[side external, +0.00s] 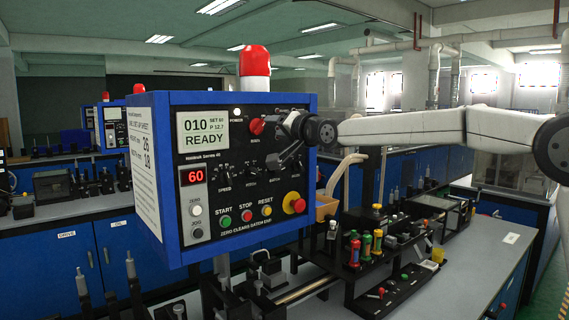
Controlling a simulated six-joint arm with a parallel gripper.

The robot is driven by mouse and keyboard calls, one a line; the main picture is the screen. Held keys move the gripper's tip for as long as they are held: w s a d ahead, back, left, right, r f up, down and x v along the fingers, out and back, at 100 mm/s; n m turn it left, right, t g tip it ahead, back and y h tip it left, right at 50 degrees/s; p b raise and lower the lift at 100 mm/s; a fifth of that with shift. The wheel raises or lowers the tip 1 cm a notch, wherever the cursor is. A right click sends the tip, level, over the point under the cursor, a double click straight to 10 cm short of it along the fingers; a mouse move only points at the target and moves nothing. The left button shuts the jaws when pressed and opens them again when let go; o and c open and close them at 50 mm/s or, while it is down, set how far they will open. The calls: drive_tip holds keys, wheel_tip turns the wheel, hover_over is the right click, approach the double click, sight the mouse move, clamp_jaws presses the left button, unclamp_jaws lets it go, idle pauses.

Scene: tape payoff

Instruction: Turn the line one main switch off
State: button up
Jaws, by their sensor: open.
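A blue control box (172,205) with a black front panel stands at centre left. A red knob (257,126) sits near the top middle of the panel, with a small label under it that I cannot read clearly. I cannot tell from the label whether it is the line one main switch. My gripper (279,147) is open at the panel's upper right, just right of the red knob. Its dark fingers overlap the panel and hide part of it. I cannot tell whether they touch anything.
The panel holds a lit display reading READY (205,136), a red 60 readout (193,176), several small knobs, coloured push buttons and a red emergency button (294,203). A red beacon (254,65) tops the box. Coloured spools (366,245) and fixtures crowd the grey bench (460,270) at right.

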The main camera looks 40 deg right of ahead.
sight(262, 125)
drive_tip(key=shift+w, duration=2.5)
clamp_jaws()
